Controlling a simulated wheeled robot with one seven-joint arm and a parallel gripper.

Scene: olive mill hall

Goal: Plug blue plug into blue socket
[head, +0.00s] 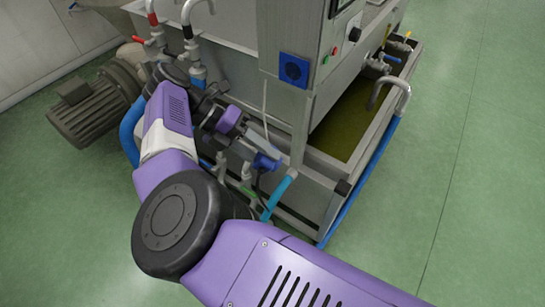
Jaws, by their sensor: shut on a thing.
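A dark cable seems to hang below the plug. Most of the plug's body and the exact grip are hidden by the fingers and are small in view.
A metal trough (350,117) with greenish liquid stands to the right below the cabinet. Blue hoses (362,186), pipes and valves (378,63) surround it. A grey motor (92,106) stands at left. The green floor (490,150) is clear at right.

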